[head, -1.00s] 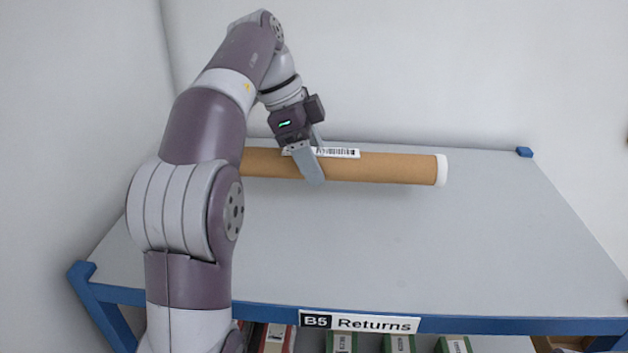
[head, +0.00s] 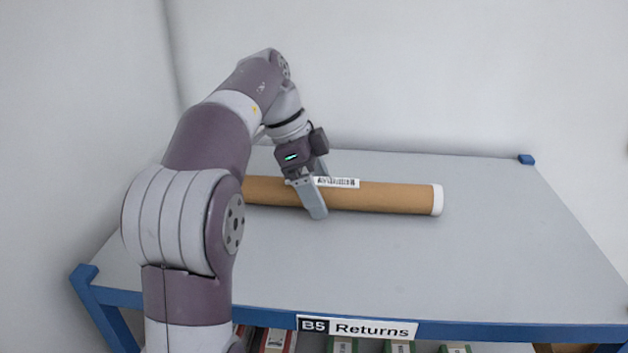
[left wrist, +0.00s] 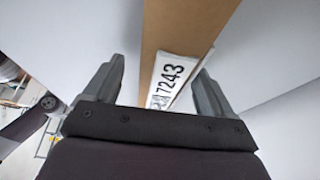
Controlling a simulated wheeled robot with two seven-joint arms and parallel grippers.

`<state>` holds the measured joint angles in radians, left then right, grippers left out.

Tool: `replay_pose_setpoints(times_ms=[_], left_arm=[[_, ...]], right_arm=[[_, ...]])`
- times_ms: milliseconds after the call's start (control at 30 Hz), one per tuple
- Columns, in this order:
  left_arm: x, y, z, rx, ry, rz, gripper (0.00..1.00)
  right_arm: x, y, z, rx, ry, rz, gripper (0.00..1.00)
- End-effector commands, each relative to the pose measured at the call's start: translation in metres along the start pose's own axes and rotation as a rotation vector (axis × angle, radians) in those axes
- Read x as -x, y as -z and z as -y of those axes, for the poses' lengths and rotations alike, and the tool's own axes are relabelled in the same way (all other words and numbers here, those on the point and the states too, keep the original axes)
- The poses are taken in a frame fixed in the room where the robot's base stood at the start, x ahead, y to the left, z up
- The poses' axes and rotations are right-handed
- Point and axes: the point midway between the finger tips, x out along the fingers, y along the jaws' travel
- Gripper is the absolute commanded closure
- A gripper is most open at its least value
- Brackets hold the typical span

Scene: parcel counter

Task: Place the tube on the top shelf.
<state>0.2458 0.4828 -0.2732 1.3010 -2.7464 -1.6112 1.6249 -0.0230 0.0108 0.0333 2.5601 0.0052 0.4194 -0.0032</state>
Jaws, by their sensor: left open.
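The brown cardboard tube (head: 385,196) with a white end cap and a white label lies crosswise on the grey top shelf (head: 430,260). It appears to rest on the surface; its left end is hidden behind my left arm. My left gripper (head: 317,208) is over the tube, its fingers reaching down on either side, open. In the left wrist view the tube (left wrist: 185,25) runs between the two fingers (left wrist: 160,85), with a visible gap at the left finger. My right gripper is not in view.
The shelf has a blue frame with raised corner posts, such as the back right one (head: 526,159). Several binders or boxes (head: 400,346) stand below. The shelf's front and right are clear.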

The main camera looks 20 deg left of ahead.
Motion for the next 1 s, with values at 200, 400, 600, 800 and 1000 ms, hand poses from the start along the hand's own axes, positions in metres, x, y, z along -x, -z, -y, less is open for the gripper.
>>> replay_pose_setpoints(times_ms=[200, 400, 600, 800, 1000], left_arm=[[0.033, 0.001, 0.001, 0.001, 0.004, 0.000, 0.15], [0.089, 0.002, 0.001, 0.002, 0.003, 0.000, 0.15], [0.119, 0.002, 0.001, 0.001, 0.001, 0.000, 0.15], [0.122, 0.000, 0.000, 0.001, -0.001, 0.000, 0.15], [0.121, 0.001, 0.001, -0.003, 0.000, -0.004, 0.15]], right_arm=[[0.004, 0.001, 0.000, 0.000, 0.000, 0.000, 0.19], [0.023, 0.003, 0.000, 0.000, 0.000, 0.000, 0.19], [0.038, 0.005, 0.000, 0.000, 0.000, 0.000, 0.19], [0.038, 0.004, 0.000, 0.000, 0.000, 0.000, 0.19], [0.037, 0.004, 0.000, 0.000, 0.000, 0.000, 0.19]])
